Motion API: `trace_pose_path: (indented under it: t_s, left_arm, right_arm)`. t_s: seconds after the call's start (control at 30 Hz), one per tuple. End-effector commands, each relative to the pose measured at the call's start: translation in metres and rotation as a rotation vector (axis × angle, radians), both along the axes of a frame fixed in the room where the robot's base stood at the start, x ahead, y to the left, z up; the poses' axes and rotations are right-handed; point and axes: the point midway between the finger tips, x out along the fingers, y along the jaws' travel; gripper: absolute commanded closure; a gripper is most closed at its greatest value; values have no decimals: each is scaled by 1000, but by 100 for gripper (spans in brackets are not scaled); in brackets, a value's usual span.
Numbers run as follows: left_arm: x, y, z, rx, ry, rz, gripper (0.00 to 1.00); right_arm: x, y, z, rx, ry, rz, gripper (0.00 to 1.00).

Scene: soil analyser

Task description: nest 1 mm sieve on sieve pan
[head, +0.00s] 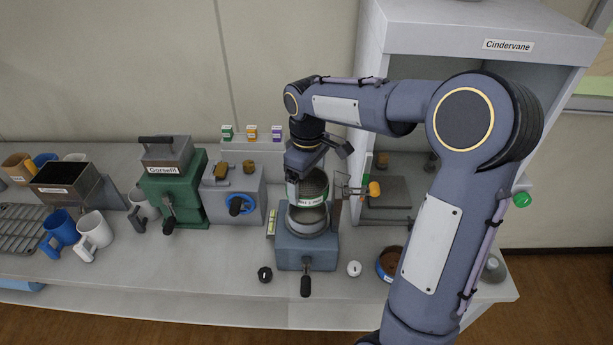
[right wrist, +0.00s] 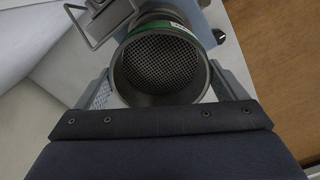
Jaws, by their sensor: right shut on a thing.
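The 1 mm sieve (head: 312,187) is a dark round sieve with a green and white labelled band. My right gripper (head: 310,172) is shut on it and holds it upright over the sieve pan (head: 308,217). The pan is a grey round dish on the blue-grey machine. In the right wrist view the sieve's mesh (right wrist: 160,62) faces the camera, between the two fingers. Whether the sieve touches the pan cannot be told. The pan is mostly hidden in the wrist view. My left gripper is not in view.
A black knob (head: 265,274) and a white knob (head: 354,268) flank the machine in front. A green machine (head: 172,185) and several mugs stand to the left. A brown-filled bowl (head: 390,264) is at right.

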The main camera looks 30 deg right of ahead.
Motion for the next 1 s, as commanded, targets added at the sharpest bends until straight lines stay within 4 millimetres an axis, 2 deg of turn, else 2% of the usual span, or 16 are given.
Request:
trace_pose_path:
  t_s: [0.37, 0.8, 1.0]
  left_arm:
    - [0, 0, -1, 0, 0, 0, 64]
    - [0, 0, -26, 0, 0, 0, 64]
    - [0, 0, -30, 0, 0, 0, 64]
  right_arm:
    - [0, 0, -1, 0, 0, 1, 28]
    - [-1, 0, -36, 0, 0, 1, 28]
    - [-1, 0, -43, 0, 0, 1, 28]
